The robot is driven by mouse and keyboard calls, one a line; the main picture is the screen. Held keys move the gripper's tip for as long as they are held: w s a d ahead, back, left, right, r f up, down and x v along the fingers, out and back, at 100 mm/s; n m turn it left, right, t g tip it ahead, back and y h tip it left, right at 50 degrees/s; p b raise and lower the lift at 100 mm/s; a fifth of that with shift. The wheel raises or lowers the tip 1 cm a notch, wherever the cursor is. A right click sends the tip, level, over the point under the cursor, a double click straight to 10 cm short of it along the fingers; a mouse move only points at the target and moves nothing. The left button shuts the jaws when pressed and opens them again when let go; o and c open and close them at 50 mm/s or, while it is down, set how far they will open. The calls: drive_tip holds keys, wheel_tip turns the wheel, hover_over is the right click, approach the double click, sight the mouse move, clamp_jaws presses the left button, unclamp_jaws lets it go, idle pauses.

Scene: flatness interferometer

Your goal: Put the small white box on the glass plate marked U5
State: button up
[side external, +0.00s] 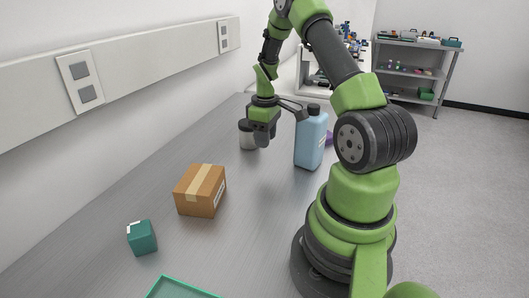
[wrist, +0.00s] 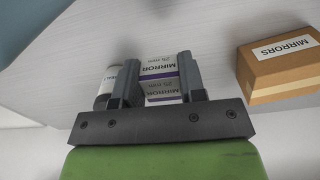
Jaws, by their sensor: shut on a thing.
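The small white box (wrist: 160,68) has a purple band and reads "MIRROR 25 mm". In the wrist view it sits between the two fingers of my gripper (wrist: 158,80), which is shut on it. In the side view my gripper (side external: 262,138) is low over the far part of the grey bench, and the box is not discernible there. I cannot tell whether the box touches the bench. No glass plate marked U5 can be made out in either view.
A grey jar (side external: 247,134) stands close beside my gripper; it also shows in the wrist view (wrist: 105,88). A blue bottle (side external: 311,140) stands right of it. Nearer are a cardboard box (side external: 198,192) marked MIRRORS, a teal box (side external: 142,238) and a green tray (side external: 178,289).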

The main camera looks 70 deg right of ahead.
wheel_tip(320, 180, up, 2)
drive_tip(key=shift+r, duration=0.1)
drive_tip(key=w+a+n, duration=0.2)
drive_tip(key=a, duration=0.2)
drive_tip(key=w+a+n, duration=0.2)
drive_tip(key=a, duration=0.2)
drive_tip(key=w+a+n, duration=0.2)
drive_tip(key=w+a, duration=0.1)
drive_tip(key=a, duration=0.1)
drive_tip(key=shift+a+r, duration=0.2)
drive_tip(key=s+a+n, duration=0.1)
drive_tip(key=a+n, duration=1)
drive_tip(key=a, duration=1)
drive_tip(key=s+a+n, duration=0.6)
drive_tip(key=a, duration=0.3)
drive_tip(key=f, duration=0.4)
drive_tip(key=shift+s+a+f, duration=0.2)
drive_tip(key=shift+s+a, duration=0.1)
drive_tip(key=shift+f, duration=2.35)
drive_tip(key=shift+f, duration=0.1)
